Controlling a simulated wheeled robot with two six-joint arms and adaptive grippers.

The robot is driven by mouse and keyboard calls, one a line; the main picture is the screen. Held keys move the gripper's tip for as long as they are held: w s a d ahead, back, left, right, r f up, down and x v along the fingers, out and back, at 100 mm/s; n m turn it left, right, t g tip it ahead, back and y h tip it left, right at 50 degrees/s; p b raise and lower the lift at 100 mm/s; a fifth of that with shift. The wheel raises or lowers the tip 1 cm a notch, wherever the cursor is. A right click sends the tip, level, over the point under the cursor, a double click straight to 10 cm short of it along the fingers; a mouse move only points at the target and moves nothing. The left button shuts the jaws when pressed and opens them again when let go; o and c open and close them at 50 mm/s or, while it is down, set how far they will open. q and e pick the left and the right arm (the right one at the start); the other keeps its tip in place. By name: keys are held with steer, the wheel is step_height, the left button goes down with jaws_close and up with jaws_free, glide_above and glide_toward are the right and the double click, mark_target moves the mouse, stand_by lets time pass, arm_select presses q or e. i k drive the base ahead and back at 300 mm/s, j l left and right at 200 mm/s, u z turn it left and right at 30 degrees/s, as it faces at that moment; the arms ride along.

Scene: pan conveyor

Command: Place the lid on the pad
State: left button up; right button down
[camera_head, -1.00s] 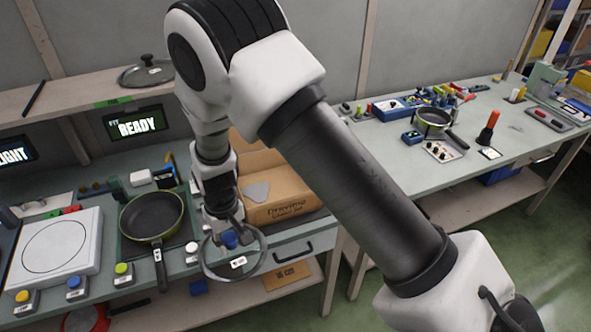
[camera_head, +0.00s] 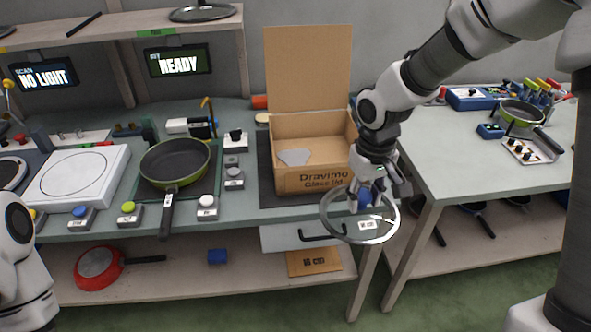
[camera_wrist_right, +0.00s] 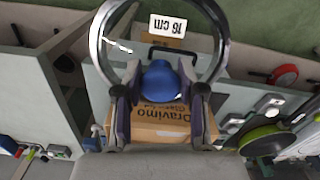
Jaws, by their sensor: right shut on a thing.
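The lid (camera_head: 366,226) is a clear glass disc with a steel rim, a blue knob and a white label. My right gripper (camera_head: 368,192) is shut on the blue knob, which shows between its fingers in the right wrist view (camera_wrist_right: 160,80). A white square pad with a circle (camera_head: 80,176) lies on the left of the table. A dark green mat (camera_head: 207,190) lies under a frying pan (camera_head: 175,160). Which of these is the task's pad is unclear. My left gripper is out of view.
An open cardboard box (camera_head: 315,182) stands on a dark mat, its flap raised. Several buttons line the table front, including a yellow one (camera_head: 128,209). A shelf (camera_head: 110,30) carries another lid (camera_head: 205,12). A second table (camera_head: 450,150) stands to the right across a gap.

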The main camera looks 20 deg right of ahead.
mark_target(305, 158)
steer(key=i, duration=1)
